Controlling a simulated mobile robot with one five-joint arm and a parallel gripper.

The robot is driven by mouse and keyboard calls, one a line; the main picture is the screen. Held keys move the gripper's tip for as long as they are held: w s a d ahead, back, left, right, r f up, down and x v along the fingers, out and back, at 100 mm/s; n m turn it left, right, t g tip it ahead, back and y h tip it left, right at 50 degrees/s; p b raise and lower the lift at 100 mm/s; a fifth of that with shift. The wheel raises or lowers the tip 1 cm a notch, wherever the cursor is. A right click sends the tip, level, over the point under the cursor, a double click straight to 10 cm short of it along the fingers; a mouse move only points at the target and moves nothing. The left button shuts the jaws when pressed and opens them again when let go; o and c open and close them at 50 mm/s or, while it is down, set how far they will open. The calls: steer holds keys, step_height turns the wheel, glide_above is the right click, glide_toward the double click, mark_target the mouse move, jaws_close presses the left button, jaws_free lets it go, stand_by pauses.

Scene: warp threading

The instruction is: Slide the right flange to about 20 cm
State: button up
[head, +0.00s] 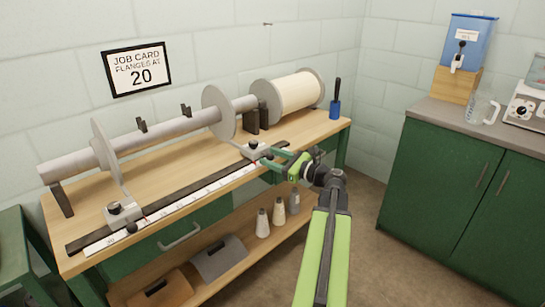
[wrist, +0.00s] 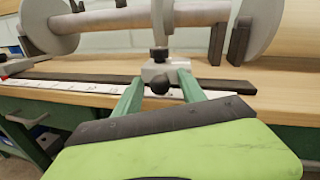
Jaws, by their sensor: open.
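The right flange (head: 219,113) is a grey disc on the horizontal beam (head: 165,137), joined by an arm to a pale slider block (head: 256,150) on the black rail (head: 190,185). In the wrist view the block (wrist: 165,69) has a dark knob (wrist: 159,85) in front and another on top. My gripper (head: 265,158) is open; in the wrist view its green fingers (wrist: 159,80) stand either side of the front knob. I cannot tell whether they touch the block. The left flange (head: 104,146) has its own block (head: 124,212).
A job card (head: 137,69) on the wall reads "FLANGES AT 20". A wound yarn roll (head: 292,92) and a blue-based tool (head: 335,108) are at the right bench end. The rail between the two blocks looks clear.

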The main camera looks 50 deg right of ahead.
steer(key=s+d, duration=0.2)
steer(key=s, duration=1.4)
steer(key=shift+s, duration=0.3)
